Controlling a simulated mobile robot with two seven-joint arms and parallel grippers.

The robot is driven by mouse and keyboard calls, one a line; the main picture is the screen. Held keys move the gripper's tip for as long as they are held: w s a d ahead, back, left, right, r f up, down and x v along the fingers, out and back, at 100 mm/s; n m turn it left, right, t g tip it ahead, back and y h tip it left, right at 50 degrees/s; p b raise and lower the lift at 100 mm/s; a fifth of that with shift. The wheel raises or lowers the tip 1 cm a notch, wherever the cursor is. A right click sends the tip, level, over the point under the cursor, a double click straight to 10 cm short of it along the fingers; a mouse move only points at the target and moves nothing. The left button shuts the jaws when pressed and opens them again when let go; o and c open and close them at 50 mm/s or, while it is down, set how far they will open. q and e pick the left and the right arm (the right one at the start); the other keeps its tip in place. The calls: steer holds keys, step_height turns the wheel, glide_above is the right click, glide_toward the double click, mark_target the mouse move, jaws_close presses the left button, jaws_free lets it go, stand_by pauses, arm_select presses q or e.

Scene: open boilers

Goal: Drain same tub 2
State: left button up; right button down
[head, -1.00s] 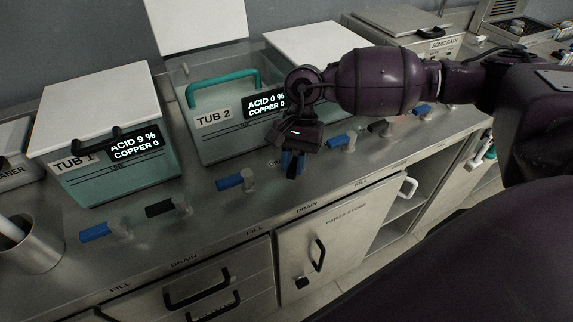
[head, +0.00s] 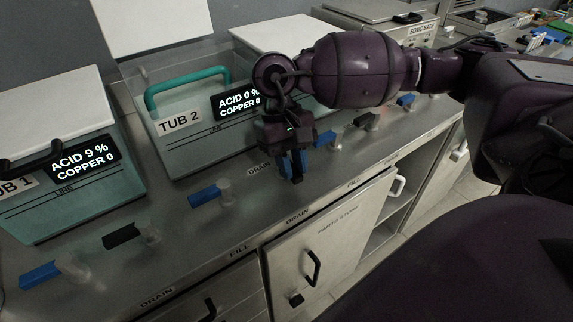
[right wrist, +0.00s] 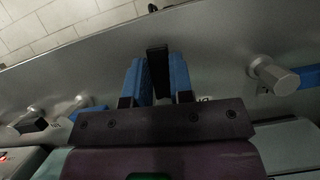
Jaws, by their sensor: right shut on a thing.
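Tub 2 (head: 185,140) stands at the back of the counter with its white lid (head: 150,25) raised. In the right wrist view the blue fingers (right wrist: 158,80) are closed around a black drain handle (right wrist: 157,62), which points toward the counter's front edge. The gripper hides most of this valve in the head view. My left gripper is in neither view.
A blue fill handle (head: 204,194) lies left of my gripper; another blue handle (head: 325,140) and a black one (head: 367,120) lie to its right. Tub 1 (head: 70,185) reads acid 9 %. Cabinet doors (head: 330,240) are below the counter edge.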

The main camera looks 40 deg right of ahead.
stand_by(0.5)
steer(key=c, duration=1)
jaws_free()
steer(key=shift+r, duration=0.1)
steer(key=v, duration=1)
steer(key=shift+w+r, duration=0.2)
steer(key=shift+r, duration=0.1)
steer(key=shift+d, duration=0.1)
